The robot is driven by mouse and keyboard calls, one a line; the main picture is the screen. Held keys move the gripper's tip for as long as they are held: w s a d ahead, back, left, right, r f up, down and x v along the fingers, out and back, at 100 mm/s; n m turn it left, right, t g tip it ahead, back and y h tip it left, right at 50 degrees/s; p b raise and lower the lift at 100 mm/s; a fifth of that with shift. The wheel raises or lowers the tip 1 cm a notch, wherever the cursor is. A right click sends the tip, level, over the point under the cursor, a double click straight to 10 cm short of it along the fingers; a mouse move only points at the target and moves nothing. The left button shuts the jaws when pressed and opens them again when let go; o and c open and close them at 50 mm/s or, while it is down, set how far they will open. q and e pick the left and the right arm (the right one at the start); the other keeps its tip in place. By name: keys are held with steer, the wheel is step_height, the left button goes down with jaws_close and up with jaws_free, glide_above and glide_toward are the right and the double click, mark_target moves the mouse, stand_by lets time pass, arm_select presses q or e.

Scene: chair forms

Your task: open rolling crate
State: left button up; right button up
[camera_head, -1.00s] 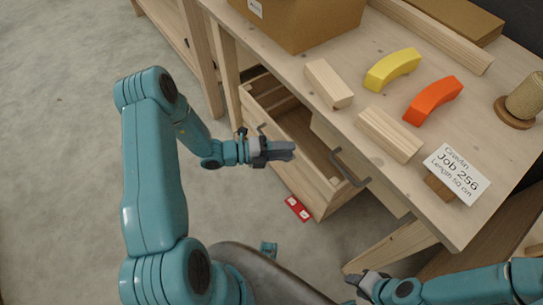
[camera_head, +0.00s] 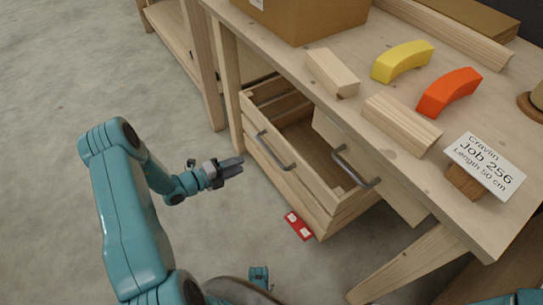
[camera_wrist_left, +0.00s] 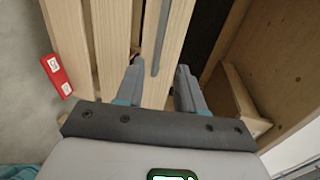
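The rolling crate (camera_head: 300,195) is a slatted pale-wood box standing pulled out from under the workbench, its inside partly visible from above. A grey bar handle (camera_head: 272,150) is on its front. My left gripper (camera_head: 240,166) is in front of the crate, to the left of the handle and apart from it. In the left wrist view its fingers (camera_wrist_left: 160,88) are open with nothing between them; crate slats (camera_wrist_left: 108,40) and the grey handle (camera_wrist_left: 162,38) lie beyond. My right gripper is out of view; only a bit of my right arm shows.
The workbench (camera_head: 400,100) holds a cardboard box (camera_head: 300,15), wood blocks (camera_head: 402,122), yellow (camera_head: 402,62) and orange (camera_head: 450,92) arcs and a job card (camera_head: 485,165). A second grey handle (camera_head: 355,167) is under its top. A red tag (camera_head: 298,226) is by the crate. Floor at left is clear.

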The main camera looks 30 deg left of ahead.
mark_target(271, 152)
arm_select(q)
steer(key=b+x, duration=0.4)
steer(key=x, duration=1)
steer(key=shift+d, duration=0.1)
steer(key=shift+s, duration=0.1)
jaws_close()
